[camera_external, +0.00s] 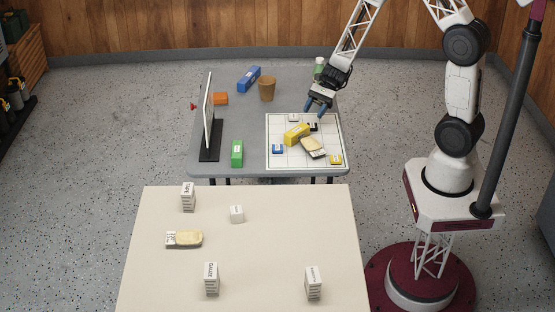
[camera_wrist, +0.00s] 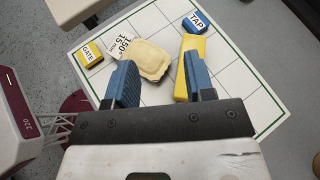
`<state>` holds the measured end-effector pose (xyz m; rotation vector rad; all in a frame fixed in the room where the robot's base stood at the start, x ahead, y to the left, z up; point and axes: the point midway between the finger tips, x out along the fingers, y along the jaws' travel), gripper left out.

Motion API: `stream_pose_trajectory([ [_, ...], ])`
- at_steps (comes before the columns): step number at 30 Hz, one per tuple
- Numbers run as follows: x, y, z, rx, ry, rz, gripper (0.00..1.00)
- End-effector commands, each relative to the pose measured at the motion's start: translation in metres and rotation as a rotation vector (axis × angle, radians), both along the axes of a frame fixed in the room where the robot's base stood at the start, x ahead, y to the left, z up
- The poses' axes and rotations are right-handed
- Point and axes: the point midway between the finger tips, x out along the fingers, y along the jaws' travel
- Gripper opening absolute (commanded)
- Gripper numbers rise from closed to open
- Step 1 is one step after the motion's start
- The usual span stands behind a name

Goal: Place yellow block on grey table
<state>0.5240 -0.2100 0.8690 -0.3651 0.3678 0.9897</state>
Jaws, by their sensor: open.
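The yellow block (camera_external: 296,135) lies on the white gridded board (camera_external: 341,146), which rests on the right part of the grey table (camera_external: 245,120). In the wrist view the yellow block (camera_wrist: 190,62) shows between and behind the fingers, partly hidden by the right finger. My gripper (camera_external: 315,108) is above the far part of the board, beyond the block in the external view. Its blue fingers are apart, also in the wrist view (camera_wrist: 160,68), and nothing is held. Contact with the block cannot be told from the wrist view.
A beige pack (camera_external: 312,147) lies close beside the block. Small labelled tiles, including GATE (camera_wrist: 89,53) and TAP (camera_wrist: 195,21), lie on the board. A green block (camera_external: 237,153), upright screen (camera_external: 208,115), brown cup (camera_external: 267,88), orange block (camera_external: 221,98) and blue block (camera_external: 249,78) stand around free grey tabletop.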

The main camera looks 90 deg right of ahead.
Motion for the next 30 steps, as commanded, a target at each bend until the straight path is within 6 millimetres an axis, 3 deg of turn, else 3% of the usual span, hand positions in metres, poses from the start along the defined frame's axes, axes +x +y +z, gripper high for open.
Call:
stream_pose_trajectory([
  [3,0.001,-0.023,-0.023,0.065,0.024,-0.105,0.49],
  [10,0.001,-0.05,-0.049,0.137,0.047,-0.231,0.49],
  [30,0.007,-0.049,-0.056,0.15,0.05,-0.252,0.49],
])
